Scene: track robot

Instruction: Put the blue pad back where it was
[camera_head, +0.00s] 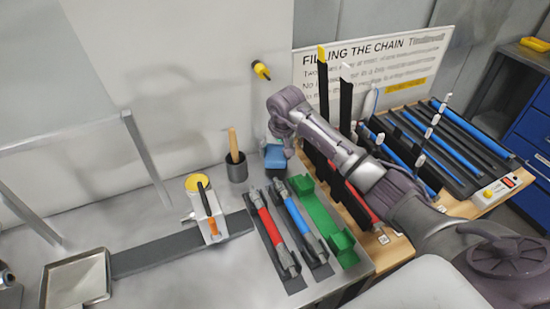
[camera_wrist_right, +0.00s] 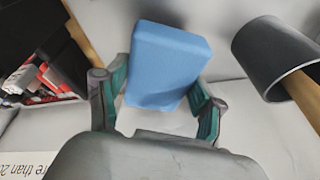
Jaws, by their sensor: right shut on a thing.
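The blue pad (camera_head: 274,157) shows in the head view at the end of my right arm, just right of a dark cup. In the right wrist view the blue pad (camera_wrist_right: 168,62) is a soft-cornered block, slightly tilted in the picture, between the two green-lined fingers. My right gripper (camera_head: 279,146) is shut on it; in the wrist view the gripper (camera_wrist_right: 157,106) has one finger on each side of the pad's lower part. I cannot tell whether the pad touches the surface below. My left gripper is out of view.
The dark cup (camera_head: 237,172) with a wooden handle stands close to the pad. Red (camera_head: 268,232) and blue (camera_head: 300,222) handled tools and a green holder (camera_head: 330,222) lie in front. A rack of blue and black bars (camera_head: 440,150) is at right. A metal tray (camera_head: 76,284) lies left.

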